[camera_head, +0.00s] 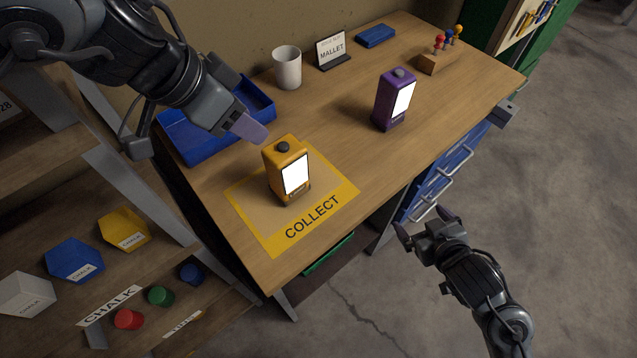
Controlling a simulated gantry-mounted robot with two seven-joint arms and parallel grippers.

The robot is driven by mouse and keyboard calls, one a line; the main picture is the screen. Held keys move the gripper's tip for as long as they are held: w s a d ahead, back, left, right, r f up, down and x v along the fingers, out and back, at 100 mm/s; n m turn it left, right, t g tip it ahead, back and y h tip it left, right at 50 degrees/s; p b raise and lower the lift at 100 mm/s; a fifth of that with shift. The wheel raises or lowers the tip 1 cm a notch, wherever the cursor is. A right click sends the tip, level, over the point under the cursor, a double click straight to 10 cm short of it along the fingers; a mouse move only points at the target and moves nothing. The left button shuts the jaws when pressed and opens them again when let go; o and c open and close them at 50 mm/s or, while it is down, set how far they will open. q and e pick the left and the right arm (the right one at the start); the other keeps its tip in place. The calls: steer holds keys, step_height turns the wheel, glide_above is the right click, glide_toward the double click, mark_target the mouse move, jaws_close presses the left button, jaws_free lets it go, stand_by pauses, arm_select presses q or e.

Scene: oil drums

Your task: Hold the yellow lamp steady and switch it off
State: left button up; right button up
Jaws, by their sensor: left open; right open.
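The yellow lamp (287,171) stands upright on the yellow-bordered COLLECT mat (268,240) on the wooden bench. Its front panel glows white, and a dark round knob (283,147) sits on its top. My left gripper (252,131) is open just behind and to the left of the lamp, apart from it as far as I can see; one grey finger shows clearly. My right gripper (425,224) is open and empty, off the bench's front edge, to the right of the lamp.
A purple lamp (393,99), also lit, stands further right. A blue tray (190,148) lies behind my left gripper. A white mug (287,68), a MALLET sign (331,50), a blue box (375,36) and a wooden peg block (436,63) stand at the back. The bench between the lamps is clear.

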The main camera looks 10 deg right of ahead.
steer(key=w+r+t, duration=0.2)
steer(key=w+r, duration=0.2)
steer(key=r, duration=0.1)
steer(key=n+g+y, duration=0.1)
steer(key=n+y, duration=0.2)
steer(key=y, duration=0.4)
glide_toward(287, 166)
steer(key=w+f, duration=0.4)
steer(key=shift+s+f+x, duration=0.1)
steer(key=shift+f+x, duration=0.05)
steer(key=shift+x, duration=2.25)
steer(key=shift+s+f+x, duration=0.1)
steer(key=shift+x, duration=2.35)
steer(key=shift+a, duration=0.15)
steer(key=c, duration=1.1)
arm_select(q)
steer(key=shift+c, duration=0.6)
arm_select(e)
steer(key=shift+c, duration=0.7)
arm_select(q)
jaws_close()
